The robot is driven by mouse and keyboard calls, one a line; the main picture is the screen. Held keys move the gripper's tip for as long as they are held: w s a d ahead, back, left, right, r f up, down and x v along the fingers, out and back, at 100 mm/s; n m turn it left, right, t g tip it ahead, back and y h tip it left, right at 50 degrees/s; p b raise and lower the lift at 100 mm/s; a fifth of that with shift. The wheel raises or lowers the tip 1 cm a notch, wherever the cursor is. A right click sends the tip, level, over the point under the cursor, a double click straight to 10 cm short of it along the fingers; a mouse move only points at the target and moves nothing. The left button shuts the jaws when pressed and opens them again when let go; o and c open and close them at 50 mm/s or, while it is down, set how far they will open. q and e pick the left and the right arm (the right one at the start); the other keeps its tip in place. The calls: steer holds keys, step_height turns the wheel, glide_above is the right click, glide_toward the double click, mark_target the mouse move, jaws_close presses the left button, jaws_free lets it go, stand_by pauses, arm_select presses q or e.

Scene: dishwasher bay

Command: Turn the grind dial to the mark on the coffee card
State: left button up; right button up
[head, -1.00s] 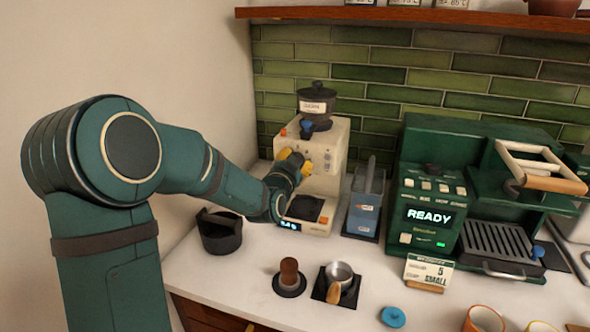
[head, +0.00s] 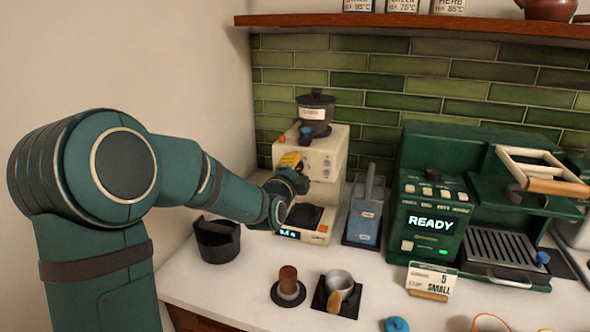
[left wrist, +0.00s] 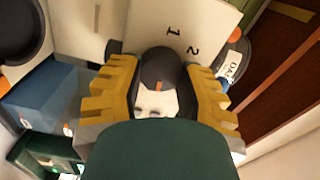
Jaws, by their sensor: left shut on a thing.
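The cream grinder (head: 325,157) with a dark hopper (head: 316,112) stands against the green tiles. My left gripper (head: 290,163) is at its front, shut on the grind dial. In the left wrist view the yellow fingers (left wrist: 162,88) sit on both sides of the black dial (left wrist: 156,66), which has an orange mark. The numbers 1 and 2 show on the cream face beside it; other numbers are hidden. My right gripper is not in view.
The green coffee machine (head: 425,195) shows READY. A blue container (head: 365,213) stands between it and the grinder. A black bin (head: 217,240), a tamper (head: 288,283) and a metal cup with a wooden handle (head: 340,284) stand in front on the white counter.

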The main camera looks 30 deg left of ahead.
arm_select(q)
steer(key=shift+r+m, duration=0.15)
steer(key=shift+m, duration=0.75)
steer(key=o, duration=1.2)
steer(key=shift+w, duration=0.1)
steer(key=v, duration=1.2)
